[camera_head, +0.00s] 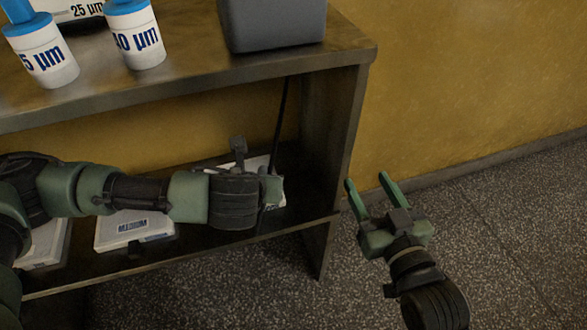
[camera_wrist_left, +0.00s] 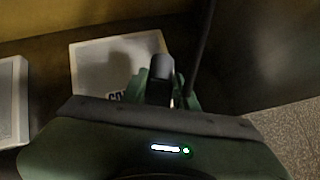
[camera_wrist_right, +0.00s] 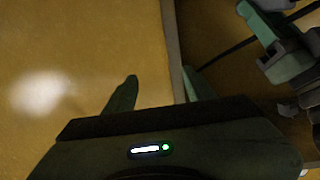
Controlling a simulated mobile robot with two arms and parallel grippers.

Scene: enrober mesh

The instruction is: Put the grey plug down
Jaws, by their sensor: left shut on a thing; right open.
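The grey plug (camera_wrist_left: 160,70) is a dark grey block in the left wrist view. My left gripper (camera_wrist_left: 163,92) is shut on it, with a green finger on each side. They are over the lower shelf, in front of a white labelled panel (camera_wrist_left: 105,62); I cannot tell whether the plug touches anything. In the head view my left forearm and hand reach into the shelf from the left and hide the plug. My right gripper (camera_head: 366,180) is open and empty, to the right of the shelf unit's end panel.
A dark cable (camera_head: 281,115) hangs at the shelf's right end. A white panel marked MEDIUM (camera_head: 112,232) lies on the lower shelf (camera_head: 90,277). White tubs (camera_head: 140,45) and a grey box (camera_head: 272,25) stand on top. The floor at right is clear.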

